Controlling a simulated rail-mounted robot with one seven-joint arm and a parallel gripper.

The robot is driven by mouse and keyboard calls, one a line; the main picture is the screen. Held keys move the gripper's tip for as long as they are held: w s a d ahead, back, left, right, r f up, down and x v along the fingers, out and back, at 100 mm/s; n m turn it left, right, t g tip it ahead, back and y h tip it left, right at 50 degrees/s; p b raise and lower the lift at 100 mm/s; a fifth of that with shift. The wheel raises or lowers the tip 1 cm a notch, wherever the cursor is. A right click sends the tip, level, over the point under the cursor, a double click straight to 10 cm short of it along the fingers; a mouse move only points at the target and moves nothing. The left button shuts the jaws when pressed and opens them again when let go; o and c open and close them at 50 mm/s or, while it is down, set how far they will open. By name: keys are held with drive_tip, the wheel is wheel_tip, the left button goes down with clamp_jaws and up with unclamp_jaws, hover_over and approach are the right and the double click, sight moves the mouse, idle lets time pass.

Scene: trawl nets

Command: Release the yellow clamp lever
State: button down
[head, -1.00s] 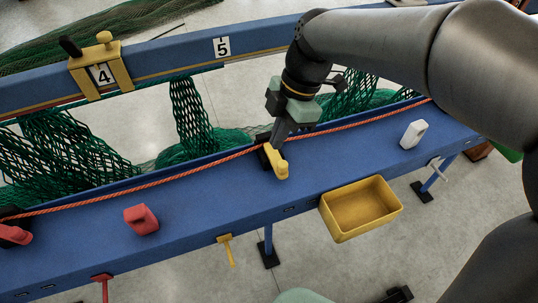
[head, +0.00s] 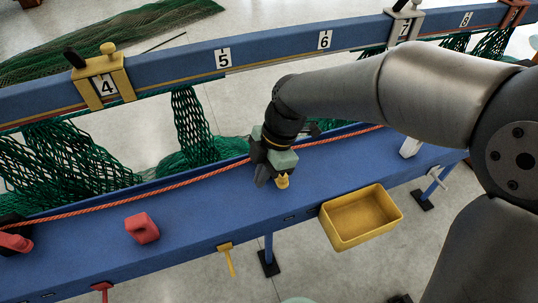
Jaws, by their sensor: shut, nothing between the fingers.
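A yellow bin (head: 362,217) hangs at the bench's front edge, right of a yellow T-handle (head: 227,257). A red block (head: 142,228) and a red lever (head: 15,240) are to the left. The numbered beam (head: 270,54) runs behind.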

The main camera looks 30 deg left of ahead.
sight(278, 184)
drive_tip(key=w+d, duration=0.1)
drive_tip(key=w+d+f+p, duration=0.1)
drive_tip(key=w, duration=0.1)
drive_tip(key=shift+w+d+n, duration=0.1)
drive_tip(key=shift+n, duration=0.2)
idle(0.4)
drive_tip(key=shift+w+d, duration=0.1)
drive_tip(key=shift+d, duration=0.05)
